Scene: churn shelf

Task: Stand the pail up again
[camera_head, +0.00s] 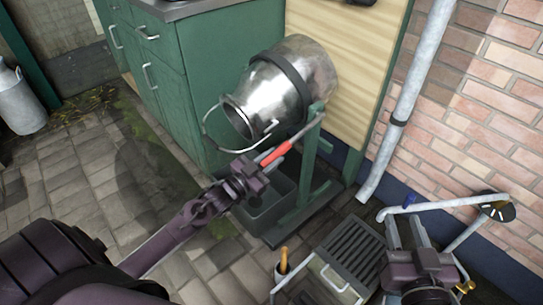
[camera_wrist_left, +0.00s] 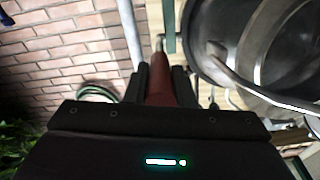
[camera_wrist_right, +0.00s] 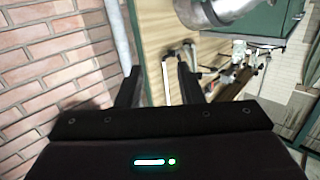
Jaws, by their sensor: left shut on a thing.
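The pail (camera_head: 275,88) is a shiny metal can with a dark band and a wire bail. It lies tilted in a green stand (camera_head: 308,165), its open mouth facing down and left. A lever with a red grip (camera_head: 275,154) runs from the stand beside the pail. My left gripper (camera_head: 258,168) is shut on this red grip, which shows between its fingers in the left wrist view (camera_wrist_left: 160,80). In that view the pail's open mouth (camera_wrist_left: 265,50) is at the right. My right gripper (camera_wrist_right: 157,88) is open and empty, away from the pail, whose edge shows at top.
A dark tub (camera_head: 262,200) sits below the pail's mouth. A green cabinet (camera_head: 150,70) stands left, a brick wall (camera_head: 490,90) and downpipe (camera_head: 410,95) right. A grated box (camera_head: 350,255) is in front. Paving (camera_head: 75,185) at left is open.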

